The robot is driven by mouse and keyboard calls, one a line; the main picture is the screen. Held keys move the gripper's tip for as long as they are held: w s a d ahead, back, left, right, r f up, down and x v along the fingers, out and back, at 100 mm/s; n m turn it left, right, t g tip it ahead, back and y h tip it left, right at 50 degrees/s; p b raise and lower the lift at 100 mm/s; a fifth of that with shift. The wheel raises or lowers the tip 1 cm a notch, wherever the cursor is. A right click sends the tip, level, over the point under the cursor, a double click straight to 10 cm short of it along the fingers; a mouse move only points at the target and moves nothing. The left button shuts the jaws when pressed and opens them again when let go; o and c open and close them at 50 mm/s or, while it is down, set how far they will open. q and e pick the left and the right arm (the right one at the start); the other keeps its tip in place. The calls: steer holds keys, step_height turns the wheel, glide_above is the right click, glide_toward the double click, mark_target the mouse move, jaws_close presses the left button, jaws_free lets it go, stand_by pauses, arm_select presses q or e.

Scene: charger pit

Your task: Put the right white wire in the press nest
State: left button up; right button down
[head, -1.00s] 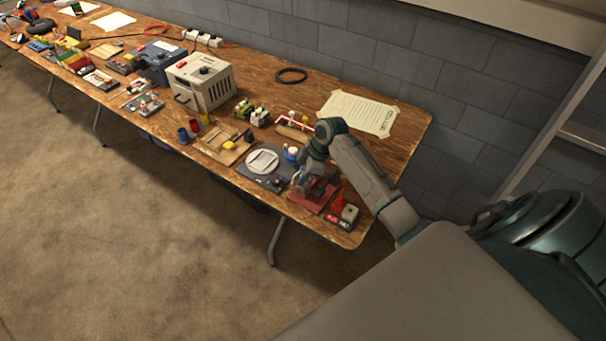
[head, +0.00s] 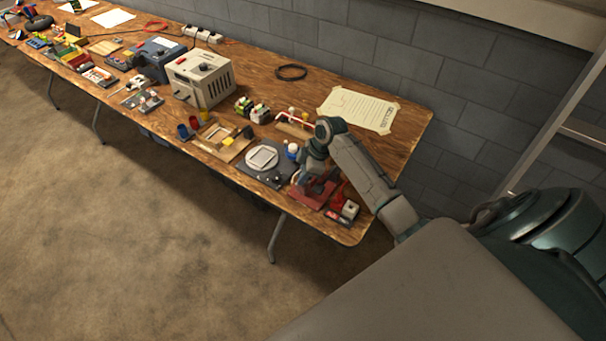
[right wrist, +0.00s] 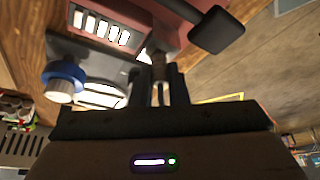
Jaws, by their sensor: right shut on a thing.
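The red press (head: 313,194) stands near the right front corner of the bench; its red body also shows at the top of the right wrist view (right wrist: 135,14), with a black handle (right wrist: 217,30). My right gripper (head: 304,178) is low over the press, pointing down. In the right wrist view its dark fingers (right wrist: 162,92) are shut on a thin pale piece (right wrist: 160,68), probably the white wire, right beside the press. The nest and the far end of the piece are hard to make out. My left gripper is out of view.
A blue-and-white jar (head: 291,150) stands beside the dish; it also shows in the right wrist view (right wrist: 63,82). A red and white item (head: 346,210) sits at the bench corner. A wooden tray (head: 222,142) and a beige box (head: 200,78) stand further left. Paper (head: 358,108) lies behind.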

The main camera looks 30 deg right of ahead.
steer(key=shift+f, duration=0.3)
steer(key=c, duration=1.3)
jaws_free()
steer(key=shift+r, duration=0.1)
steer(key=shift+r+p, duration=3.35)
steer(key=shift+r, duration=0.1)
steer(key=shift+f, duration=0.1)
